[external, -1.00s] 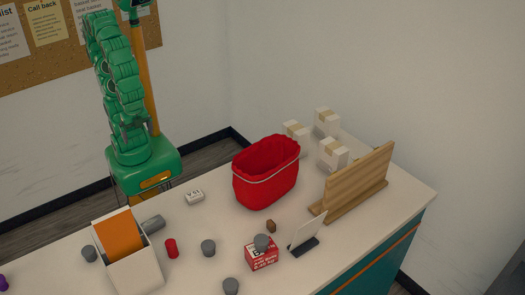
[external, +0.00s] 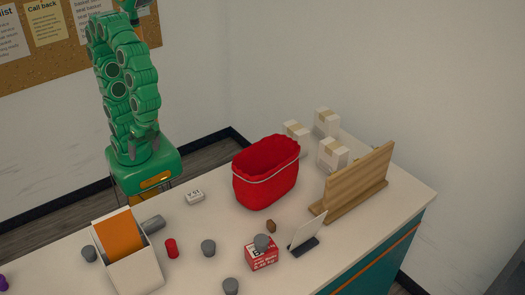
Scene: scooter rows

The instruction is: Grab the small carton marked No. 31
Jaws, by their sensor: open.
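Three small white cartons with tan tape stand at the back right of the counter: one at the left (external: 297,131), one at the back (external: 326,122) and one in front (external: 333,154). I cannot read any number on them, so I cannot tell which is No. 31. The red bag partly hides the left carton, and the wooden board stands close in front of the front one.
A red open bag (external: 264,180) stands mid-counter, between my arm and the cartons. A wooden board (external: 356,185) stands upright at right. A white holder (external: 135,270), a red box (external: 262,258), a small stand (external: 306,232) and several grey cylinders occupy the front.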

